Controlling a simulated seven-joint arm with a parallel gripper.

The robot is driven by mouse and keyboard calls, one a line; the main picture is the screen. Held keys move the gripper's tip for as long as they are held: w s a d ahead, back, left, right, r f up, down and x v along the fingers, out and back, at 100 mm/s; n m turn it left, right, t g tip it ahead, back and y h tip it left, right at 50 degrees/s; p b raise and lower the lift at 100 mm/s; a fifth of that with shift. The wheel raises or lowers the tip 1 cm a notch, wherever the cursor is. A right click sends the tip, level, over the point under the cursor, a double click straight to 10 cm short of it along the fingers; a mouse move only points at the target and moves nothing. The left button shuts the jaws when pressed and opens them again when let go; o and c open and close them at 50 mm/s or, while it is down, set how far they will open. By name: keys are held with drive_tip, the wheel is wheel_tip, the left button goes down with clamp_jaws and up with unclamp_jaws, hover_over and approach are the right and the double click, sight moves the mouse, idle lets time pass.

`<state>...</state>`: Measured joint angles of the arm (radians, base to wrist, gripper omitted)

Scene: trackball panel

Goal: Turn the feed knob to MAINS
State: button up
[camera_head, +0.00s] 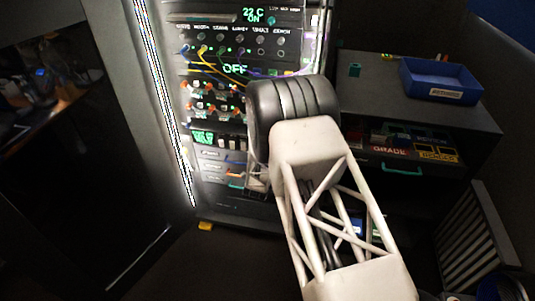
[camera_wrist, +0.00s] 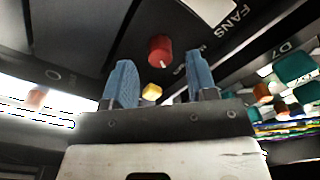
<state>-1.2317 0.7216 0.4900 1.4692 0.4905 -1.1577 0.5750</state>
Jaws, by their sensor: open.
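My gripper (camera_wrist: 161,76) shows in the wrist view as two blue fingers, apart and empty. A red knob (camera_wrist: 160,50) with a pale mark shows beyond the fingertips, between them in the picture. A small yellow piece (camera_wrist: 152,92) shows lower, also between the fingers. The lettering FANS is near the red knob; I cannot read a feed or MAINS label, so I cannot tell whether this is the feed knob. In the head view my arm covers the gripper and part of the lit panel (camera_head: 192,69), which has a green OFF readout.
Orange and teal pieces (camera_wrist: 295,68) show at the right of the wrist view. A blue bin (camera_head: 440,80) stands on a dark cabinet (camera_head: 375,85) to the right. A yellow piece (camera_head: 205,226) lies below the panel.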

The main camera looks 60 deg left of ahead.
drive_tip(key=shift+x, duration=1.05)
drive_tip(key=c, duration=0.9)
drive_tip(key=shift+n, duration=0.5)
drive_tip(key=n, duration=1.1)
